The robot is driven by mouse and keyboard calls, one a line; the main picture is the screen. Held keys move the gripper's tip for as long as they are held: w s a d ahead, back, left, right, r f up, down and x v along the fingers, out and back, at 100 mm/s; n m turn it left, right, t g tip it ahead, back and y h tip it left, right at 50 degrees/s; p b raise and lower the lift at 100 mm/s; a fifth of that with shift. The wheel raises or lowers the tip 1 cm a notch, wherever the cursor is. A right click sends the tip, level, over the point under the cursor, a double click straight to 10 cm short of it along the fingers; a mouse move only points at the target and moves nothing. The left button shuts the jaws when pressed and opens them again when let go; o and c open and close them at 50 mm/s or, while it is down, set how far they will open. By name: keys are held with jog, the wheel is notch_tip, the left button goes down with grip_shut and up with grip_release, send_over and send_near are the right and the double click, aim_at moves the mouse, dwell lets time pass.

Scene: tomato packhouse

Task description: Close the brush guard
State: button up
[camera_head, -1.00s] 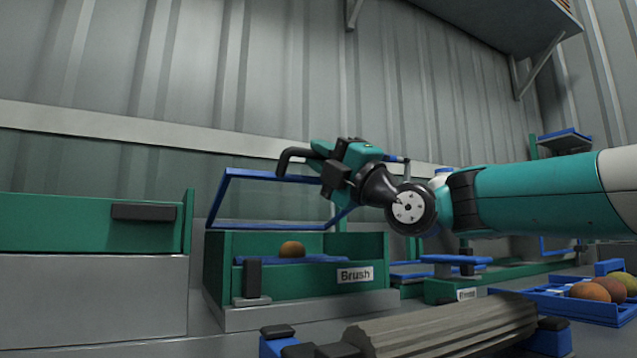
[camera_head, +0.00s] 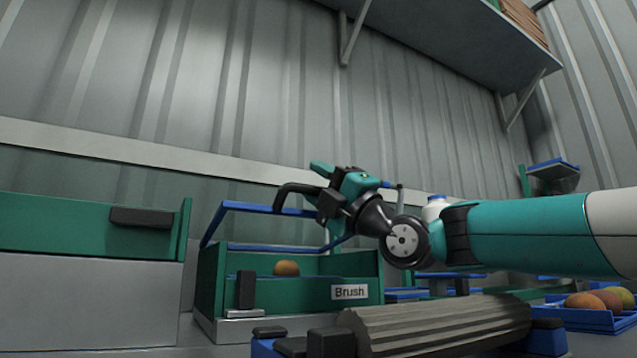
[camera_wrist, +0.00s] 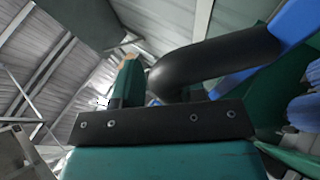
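The brush guard (camera_head: 265,210) is a blue frame over the green box labelled Brush (camera_head: 352,309). It is raised and tilted above the box, in the head view. A black curved handle (camera_head: 288,191) stands on its upper bar. My gripper (camera_head: 325,187) is at this handle, with a green finger against it, and appears shut on it; the second finger is hidden. In the wrist view the handle (camera_wrist: 215,62) passes close beside a green finger (camera_wrist: 130,80). A round orange-brown fruit (camera_head: 286,268) lies inside the box.
A green unit with a black handle (camera_head: 140,217) stands left of the box. A ribbed grey roller (camera_head: 435,329) lies in front. A blue tray (camera_head: 590,320) with several fruits is at the right. A shelf (camera_head: 455,40) hangs on the wall above.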

jog(key=shift+s+d+f, duration=0.2)
jog(key=shift+d+f, duration=0.15)
jog(key=s+d+f+b, duration=0.1)
jog(key=s+d, duration=0.6)
jog(key=d, duration=0.4)
jog(key=shift+s+d+b, duration=0.2)
jog(key=shift+d+b, duration=0.1)
jog(key=shift+f, duration=0.1)
